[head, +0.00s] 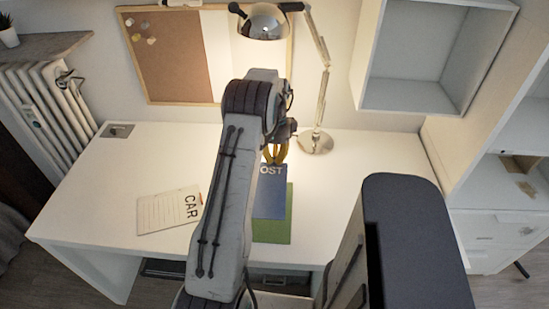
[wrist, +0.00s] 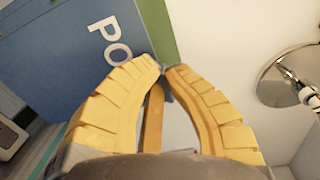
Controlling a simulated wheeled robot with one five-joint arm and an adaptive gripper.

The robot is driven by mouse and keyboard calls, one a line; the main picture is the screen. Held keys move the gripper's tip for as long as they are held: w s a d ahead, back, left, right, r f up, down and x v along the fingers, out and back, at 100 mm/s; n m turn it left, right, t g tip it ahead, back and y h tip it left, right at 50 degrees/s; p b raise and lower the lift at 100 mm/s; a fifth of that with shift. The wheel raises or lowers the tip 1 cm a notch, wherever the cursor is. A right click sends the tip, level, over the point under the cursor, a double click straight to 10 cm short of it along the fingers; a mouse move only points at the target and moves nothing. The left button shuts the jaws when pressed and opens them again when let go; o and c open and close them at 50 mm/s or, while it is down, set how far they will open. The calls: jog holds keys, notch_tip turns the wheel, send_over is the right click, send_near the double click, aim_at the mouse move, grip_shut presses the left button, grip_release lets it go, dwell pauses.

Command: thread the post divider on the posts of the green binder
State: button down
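The blue post divider (head: 270,200), printed "POST", lies over or above the green binder (head: 272,231), which shows along its right side and below it. My gripper (head: 275,155) is at the divider's far edge, its yellow fingers curved together. In the wrist view, the fingertips (wrist: 162,69) nearly meet by the divider's edge (wrist: 100,60), with a small blue-grey piece between them, and look shut on the divider. A strip of the green binder (wrist: 157,30) shows beyond. The binder's posts are not seen, and my arm hides part of the left side.
A lined card marked "CAR" (head: 168,211) lies on the white desk (head: 100,190) at left. A lamp base (head: 316,143) stands just right of my gripper; it also shows in the wrist view (wrist: 288,78). A wall shelf (head: 420,95) hangs at upper right. The desk's right side looks clear.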

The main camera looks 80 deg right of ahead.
jog(key=shift+b, duration=0.3)
jog(key=shift+f+b, duration=1.95)
jog(key=shift+f, duration=1.1)
jog(key=shift+f+h+b, duration=0.1)
jog(key=shift+h+b, duration=0.2)
jog(key=shift+b, duration=0.15)
jog(key=shift+f+b, duration=1.1)
jog(key=shift+f, duration=0.5)
dwell(2.6)
